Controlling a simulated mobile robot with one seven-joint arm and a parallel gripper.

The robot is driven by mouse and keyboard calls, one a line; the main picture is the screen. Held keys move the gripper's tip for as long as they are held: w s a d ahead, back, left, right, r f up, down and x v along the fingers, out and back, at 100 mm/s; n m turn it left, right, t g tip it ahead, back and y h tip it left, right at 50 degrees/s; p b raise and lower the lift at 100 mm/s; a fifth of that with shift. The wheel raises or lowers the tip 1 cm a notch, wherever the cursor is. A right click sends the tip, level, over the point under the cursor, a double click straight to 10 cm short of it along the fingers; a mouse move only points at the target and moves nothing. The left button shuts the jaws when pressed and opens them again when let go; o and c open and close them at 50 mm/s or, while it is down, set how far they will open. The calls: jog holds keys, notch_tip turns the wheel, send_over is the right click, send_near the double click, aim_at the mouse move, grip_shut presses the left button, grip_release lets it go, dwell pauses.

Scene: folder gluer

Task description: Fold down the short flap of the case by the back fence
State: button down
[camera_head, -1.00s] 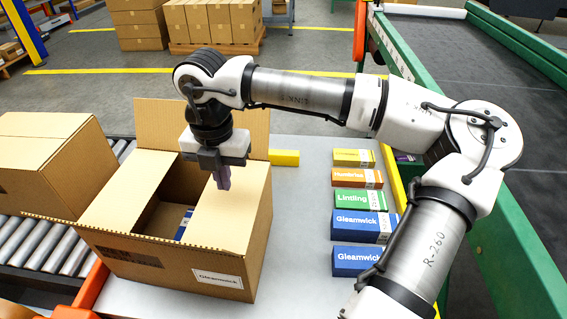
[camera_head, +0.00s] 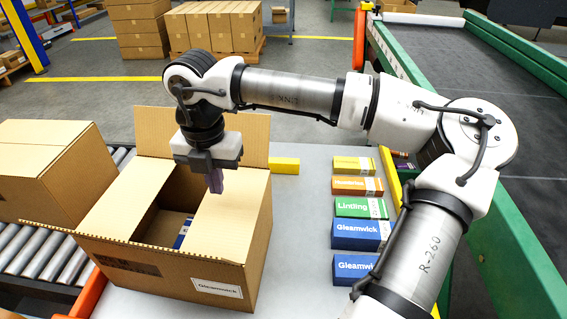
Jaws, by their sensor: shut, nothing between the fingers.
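The open case (camera_head: 262,230) is a brown carton with a label on its front. Its back flap (camera_head: 245,135) stands upright behind the opening. Tan panels lie along the left (camera_head: 125,205) and right (camera_head: 232,222) sides of the opening, apparently flaps turned inward. Inside the gap between them, part of a blue box (camera_head: 184,232) shows. My gripper (camera_head: 216,187) points down over the opening, in front of the upright flap, fingers together and empty. Whether it touches the flap or right panel cannot be told. The case's lower back is hidden.
A yellow block (camera_head: 285,165) sits on the grey table right of the case. Several coloured boxes (camera_head: 360,208) stand in a row farther right, beside a yellow rail. A closed carton (camera_head: 45,185) rests on the roller conveyor (camera_head: 45,262) at left. Bare table lies between case and row.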

notch_tip(320, 180, up, 6)
jog(key=p, duration=0.3)
jog(key=shift+r, duration=0.15)
dwell(0.6)
